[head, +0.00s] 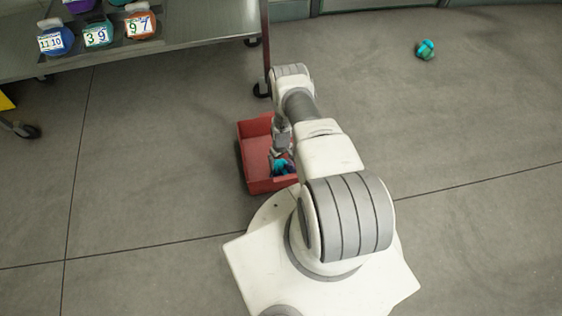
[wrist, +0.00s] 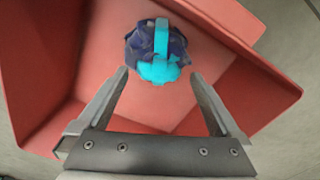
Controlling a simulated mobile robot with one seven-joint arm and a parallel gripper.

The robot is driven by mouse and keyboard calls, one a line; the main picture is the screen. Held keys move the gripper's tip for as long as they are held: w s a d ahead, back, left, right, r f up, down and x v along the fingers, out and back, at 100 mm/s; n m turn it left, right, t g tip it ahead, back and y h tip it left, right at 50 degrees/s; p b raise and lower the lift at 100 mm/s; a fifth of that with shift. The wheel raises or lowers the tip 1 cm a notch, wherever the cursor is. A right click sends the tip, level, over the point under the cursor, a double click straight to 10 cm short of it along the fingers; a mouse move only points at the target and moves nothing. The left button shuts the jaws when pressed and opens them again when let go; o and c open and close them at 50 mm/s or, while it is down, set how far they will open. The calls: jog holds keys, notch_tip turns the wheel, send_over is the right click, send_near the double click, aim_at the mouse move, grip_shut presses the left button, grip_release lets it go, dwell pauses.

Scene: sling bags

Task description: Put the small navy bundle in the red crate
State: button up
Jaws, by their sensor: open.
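The small navy bundle (wrist: 144,42), with bright cyan bands, lies inside the red crate (wrist: 105,85) in the wrist view. In the head view the bundle (head: 280,167) shows at the near end of the crate (head: 255,150), partly hidden by my arm. My gripper (wrist: 160,72) is open over the crate, its two fingers apart with the bundle just beyond their tips. The fingers do not close on it. In the head view my gripper (head: 282,155) points down into the crate, and its fingertips are hard to make out.
A teal and green bundle (head: 425,49) lies on the floor at the far right. A metal cart (head: 180,30) at the upper left bears several round bundles with number tags. A cart wheel stands close behind the crate.

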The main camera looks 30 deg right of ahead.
jog(key=w+r+p, duration=0.1)
jog(key=w+r, duration=0.3)
jog(key=r, duration=0.6)
jog(key=w+r+t+p, duration=0.1)
jog(key=w+r, duration=0.2)
jog(key=r, duration=0.7)
jog(key=w+r+p, duration=0.1)
jog(key=w+r, duration=0.3)
jog(key=r, duration=0.6)
notch_tip(320, 180, up, 22)
jog(key=a+t, duration=0.1)
jog(key=a, duration=0.2)
jog(key=s+a+r+t, duration=0.1)
jog(key=s+a+r, duration=0.1)
jog(key=s+r, duration=0.35)
jog(key=s+a+r+m, duration=0.1)
jog(key=s+a+r, duration=0.1)
jog(key=r, duration=0.7)
jog(key=s+a+r+t, duration=0.1)
jog(key=s+r, duration=0.3)
jog(key=r, duration=0.3)
jog(key=s+a+r, duration=0.2)
jog(key=s, duration=0.7)
jog(key=s+a+r+t, duration=0.1)
jog(key=s+r, duration=0.2)
jog(key=s, duration=0.5)
jog(key=shift+s+a+r+m+t, duration=0.15)
jog(key=shift+s+a+m+t, duration=0.15)
jog(key=shift+s+a, duration=0.1)
